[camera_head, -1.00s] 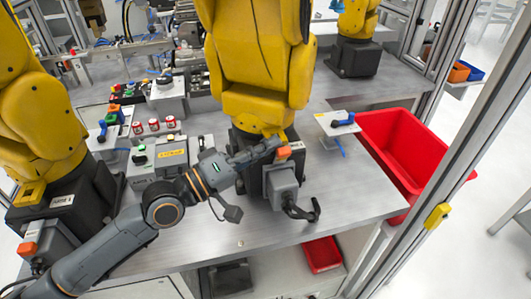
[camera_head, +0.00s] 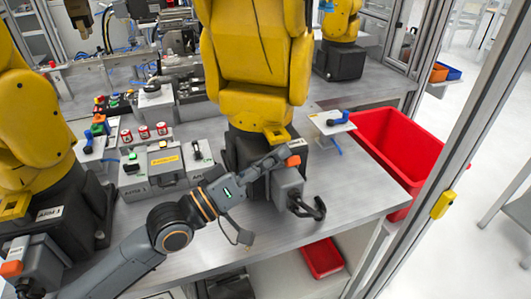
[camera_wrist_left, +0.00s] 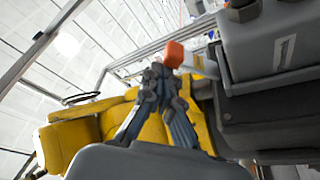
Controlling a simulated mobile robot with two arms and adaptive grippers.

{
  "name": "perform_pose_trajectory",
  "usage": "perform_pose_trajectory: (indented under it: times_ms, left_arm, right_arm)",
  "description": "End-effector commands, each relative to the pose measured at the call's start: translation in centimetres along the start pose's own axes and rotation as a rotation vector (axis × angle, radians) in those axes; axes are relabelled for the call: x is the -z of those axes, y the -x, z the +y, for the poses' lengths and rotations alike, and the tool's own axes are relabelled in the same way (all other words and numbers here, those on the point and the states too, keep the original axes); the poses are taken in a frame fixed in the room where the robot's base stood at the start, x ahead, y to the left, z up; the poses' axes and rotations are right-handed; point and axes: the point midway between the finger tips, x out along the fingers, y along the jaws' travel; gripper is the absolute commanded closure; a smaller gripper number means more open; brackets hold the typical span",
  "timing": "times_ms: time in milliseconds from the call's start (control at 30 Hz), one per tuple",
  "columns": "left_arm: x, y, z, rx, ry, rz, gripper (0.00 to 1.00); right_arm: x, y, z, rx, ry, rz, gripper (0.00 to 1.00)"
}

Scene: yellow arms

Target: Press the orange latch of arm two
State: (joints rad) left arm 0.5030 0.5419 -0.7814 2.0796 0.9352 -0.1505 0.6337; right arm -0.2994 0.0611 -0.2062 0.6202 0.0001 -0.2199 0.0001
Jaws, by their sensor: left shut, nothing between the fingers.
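The middle yellow arm (camera_head: 255,60) stands on a dark base; I take it as arm two, though no label on it is readable. Its orange latch (camera_head: 293,160) sits on top of a grey connector (camera_head: 287,184) with a black cable. My left gripper (camera_head: 281,154) is shut and empty, its fingertips right beside the latch. In the left wrist view the closed fingertips (camera_wrist_left: 158,74) lie just below and left of the orange latch (camera_wrist_left: 174,54); I cannot tell whether they touch. My right gripper is not in view.
Grey control boxes (camera_head: 165,165) stand between the arms. A red bin (camera_head: 395,140) is at right. The metal table (camera_head: 345,185) is bare in front of the bin.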

Motion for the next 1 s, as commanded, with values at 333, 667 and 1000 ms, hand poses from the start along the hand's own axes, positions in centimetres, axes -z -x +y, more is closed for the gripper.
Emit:
perform_pose_trajectory:
  times_ms: [333,667,1000]
  left_arm:
    - [-1.6,0.6,-0.1,0.001,0.003,-0.002,1.0]
    - [-1.9,0.7,0.0,-0.001,0.001,0.0,1.0]
    - [1.8,-0.6,3.6,-0.006,0.0,0.004,1.0]
  right_arm:
    - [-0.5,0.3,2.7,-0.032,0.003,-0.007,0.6]
    - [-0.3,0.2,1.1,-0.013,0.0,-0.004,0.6]
    - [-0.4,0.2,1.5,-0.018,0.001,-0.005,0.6]
